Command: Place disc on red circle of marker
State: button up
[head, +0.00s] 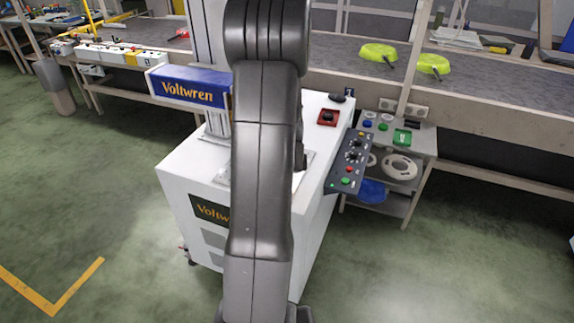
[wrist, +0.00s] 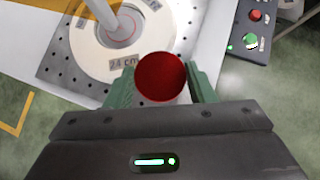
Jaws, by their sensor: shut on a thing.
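In the wrist view my gripper (wrist: 161,88) has its green fingers shut on the sides of a round dark red disc (wrist: 161,76). Beyond the disc, up and to the left, lies a white round marker (wrist: 96,58) on a perforated grey plate. A thin red circle (wrist: 136,32) shows near its middle, beside a pale rod that covers part of it. A label on the marker reads 24 cm. The disc hides part of the marker's lower right edge. The disc appears apart from the marker, nearer the camera. In the head view my arm hides the gripper and the disc.
The white Voltwren machine (head: 185,190) stands in front, with a control panel (head: 350,160) on its right. A small shelf cart (head: 420,150) stands beside it. Green floor is clear at left.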

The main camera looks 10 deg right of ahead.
jog(key=shift+r, duration=0.45)
jog(key=s+a+r+n+y, duration=0.1)
jog(key=s+a+n, duration=0.1)
jog(key=a, duration=1.4)
jog(key=shift+y, duration=0.4)
jog(key=shift+r, duration=0.1)
